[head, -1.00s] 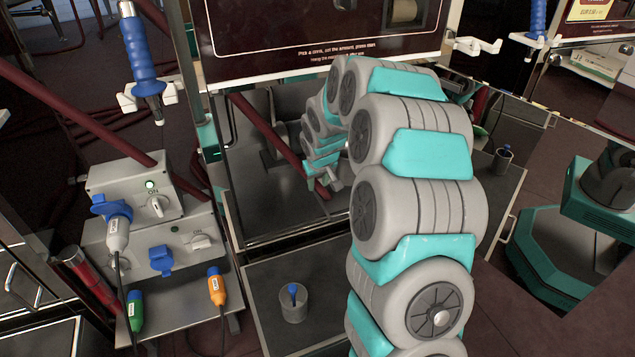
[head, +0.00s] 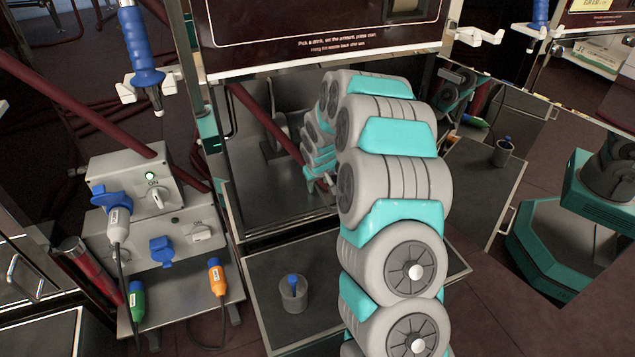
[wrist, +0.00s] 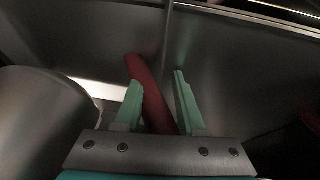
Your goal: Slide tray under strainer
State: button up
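My gripper (head: 325,187) is inside the open grey recess of the dispenser, seen small and partly hidden behind my arm in the head view. In the wrist view its two green fingers (wrist: 158,100) stand apart. A dark red tube (wrist: 147,90) shows between them, with no finger clearly pressing on it. I cannot make out a strainer in either view. A dark flat tray-like surface (head: 325,262) with a pale rim lies low in front of the recess; I cannot tell whether it is the task's tray. A grey cup (head: 293,296) holding a blue-topped item stands on it.
At left are grey switch boxes (head: 150,180) with blue, green and orange plugs. A blue-handled nozzle (head: 140,45) hangs above them. A red pipe (head: 265,120) crosses the recess diagonally. Another tray-like surface with a cup (head: 503,152) is at right. Dark floor is clear at lower right.

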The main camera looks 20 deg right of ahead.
grip_shut()
dwell(1.4)
